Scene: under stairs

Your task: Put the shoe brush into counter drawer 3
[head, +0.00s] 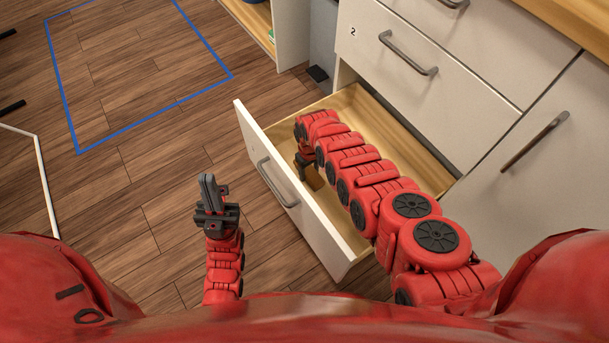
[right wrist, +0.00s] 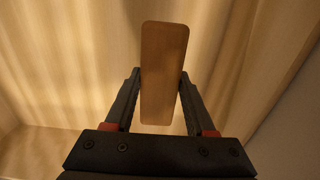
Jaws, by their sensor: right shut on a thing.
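The shoe brush (right wrist: 165,75) shows in the right wrist view as a flat, tan wooden block with rounded corners. My right gripper (right wrist: 160,88) is shut on it, one finger at each side. In the head view my right arm reaches into the open drawer (head: 297,207), and the right gripper (head: 307,170) points down inside it. The brush is mostly hidden there by the arm. The drawer is below the one marked 2; its own number is not visible. My left gripper (head: 209,190) is empty above the floor, left of the drawer, its fingers together.
The closed drawer marked 2 (head: 400,85) is above the open one. A cabinet door with a handle (head: 535,140) is at the right. An open shelf unit (head: 275,40) stands at the back.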

